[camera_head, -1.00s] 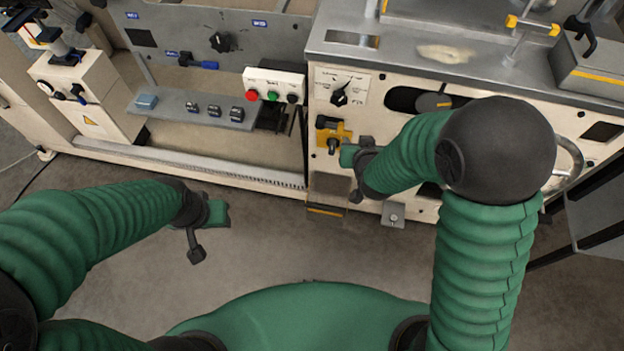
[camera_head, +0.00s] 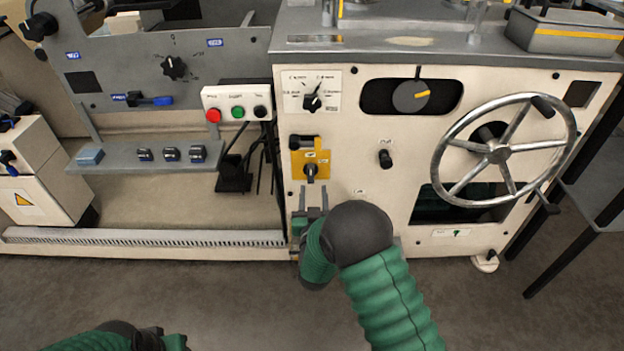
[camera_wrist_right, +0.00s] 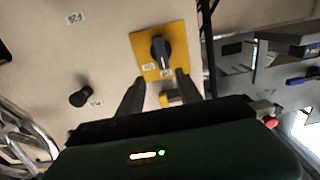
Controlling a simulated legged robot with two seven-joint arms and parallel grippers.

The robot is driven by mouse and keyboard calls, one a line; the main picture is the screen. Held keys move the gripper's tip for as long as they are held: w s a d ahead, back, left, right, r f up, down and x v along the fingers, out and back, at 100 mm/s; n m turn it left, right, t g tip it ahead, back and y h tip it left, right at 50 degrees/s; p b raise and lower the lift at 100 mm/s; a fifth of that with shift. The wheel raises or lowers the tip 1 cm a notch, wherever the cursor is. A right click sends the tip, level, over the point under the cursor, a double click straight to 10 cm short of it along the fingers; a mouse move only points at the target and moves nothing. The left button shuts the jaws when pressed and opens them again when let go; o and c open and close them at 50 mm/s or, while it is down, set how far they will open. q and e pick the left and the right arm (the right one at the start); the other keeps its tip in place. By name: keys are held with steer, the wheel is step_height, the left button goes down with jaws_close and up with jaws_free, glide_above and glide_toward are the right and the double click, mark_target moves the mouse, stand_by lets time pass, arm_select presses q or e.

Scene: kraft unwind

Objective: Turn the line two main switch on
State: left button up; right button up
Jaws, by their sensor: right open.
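A black rotary switch (camera_head: 311,171) on a yellow plate (camera_head: 323,157) sits on the cream machine front; it looks like the main switch. The wrist view shows its black handle (camera_wrist_right: 160,52) on the yellow plate (camera_wrist_right: 143,42), lying roughly along the gripper's axis. Its labels are too small to read. My right gripper (camera_head: 311,200) is open and empty just below the plate, fingers pointing up towards it. In the wrist view, its two fingers (camera_wrist_right: 158,88) sit apart, short of the handle. My left gripper (camera_head: 155,341) is cut by the bottom edge; its fingers cannot be made out.
A selector dial (camera_head: 312,102) is above the plate. A button box (camera_head: 238,102) with red, green and black buttons is to its upper left. A small black knob (camera_head: 386,159) and a large handwheel (camera_head: 498,153) are to the right. Open floor lies in front.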

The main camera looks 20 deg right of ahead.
mark_target(311, 171)
steer(key=b+x, duration=0.1)
steer(key=x, duration=0.1)
steer(key=b+x, duration=0.1)
steer(key=x, duration=0.5)
steer(key=shift+w+a+b, duration=0.35)
steer(key=shift+b, duration=0.05)
steer(key=shift+w+d, duration=0.2)
steer(key=shift+d, duration=0.05)
steer(key=shift+c, duration=0.4)
steer(key=shift+a, duration=0.15)
steer(key=c, duration=0.5)
jaws_close()
